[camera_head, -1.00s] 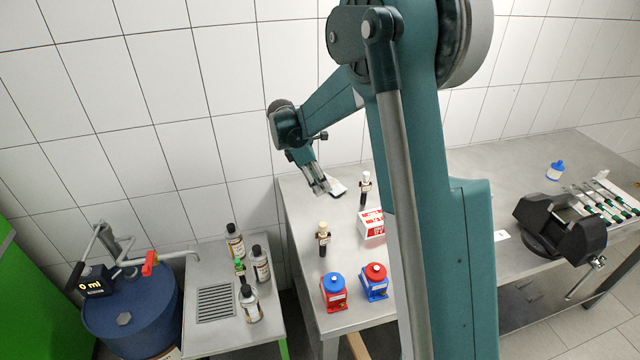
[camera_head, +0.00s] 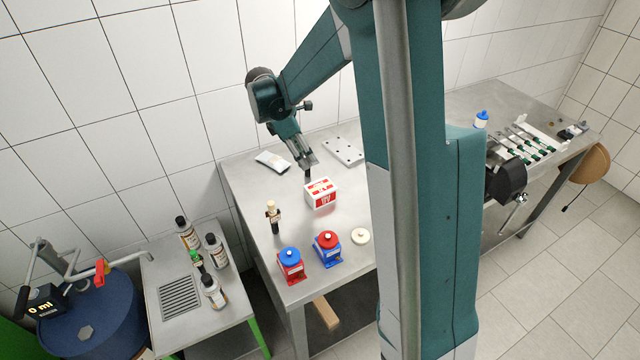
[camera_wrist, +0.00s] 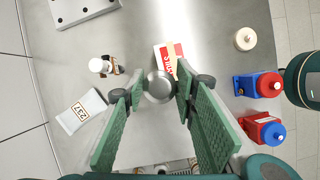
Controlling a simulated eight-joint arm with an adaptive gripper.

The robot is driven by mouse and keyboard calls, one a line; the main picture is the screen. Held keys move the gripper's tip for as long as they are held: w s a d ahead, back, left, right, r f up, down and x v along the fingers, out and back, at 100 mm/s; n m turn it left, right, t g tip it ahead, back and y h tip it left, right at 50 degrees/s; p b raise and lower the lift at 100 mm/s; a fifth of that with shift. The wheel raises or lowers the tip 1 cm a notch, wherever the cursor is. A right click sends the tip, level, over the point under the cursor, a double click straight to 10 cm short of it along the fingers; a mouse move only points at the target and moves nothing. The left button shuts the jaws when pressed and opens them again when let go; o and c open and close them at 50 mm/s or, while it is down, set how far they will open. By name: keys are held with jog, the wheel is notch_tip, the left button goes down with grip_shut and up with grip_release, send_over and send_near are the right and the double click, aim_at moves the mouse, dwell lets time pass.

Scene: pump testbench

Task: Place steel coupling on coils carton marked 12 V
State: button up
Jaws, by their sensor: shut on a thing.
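My gripper (camera_head: 309,162) hangs over the back of the steel table, behind the carton. In the wrist view its fingertips are closed on the round steel coupling (camera_wrist: 159,87), seen end-on as a grey disc. The head view does not show the coupling clearly. The red and white coils carton (camera_head: 320,193) stands on the table just in front of the gripper. In the wrist view the carton (camera_wrist: 161,53) lies beyond the coupling and is partly covered by it and the right finger. I cannot read 12 V on it.
A white pouch (camera_head: 272,161) and a holed plate (camera_head: 344,151) lie at the back.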

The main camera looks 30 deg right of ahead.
jog(key=r, duration=0.2)
send_over(326, 186)
jog(key=a, duration=0.2)
jog(key=shift+w+d+f+m+p, duration=0.2)
jog(key=shift+w+m+p, duration=0.1)
jog(key=shift+p, duration=0.1)
jog(key=shift+f, duration=2.95)
jog(key=shift+f, duration=2.05)
jog(key=shift+f, duration=0.15)
jog(key=o, duration=1.1)
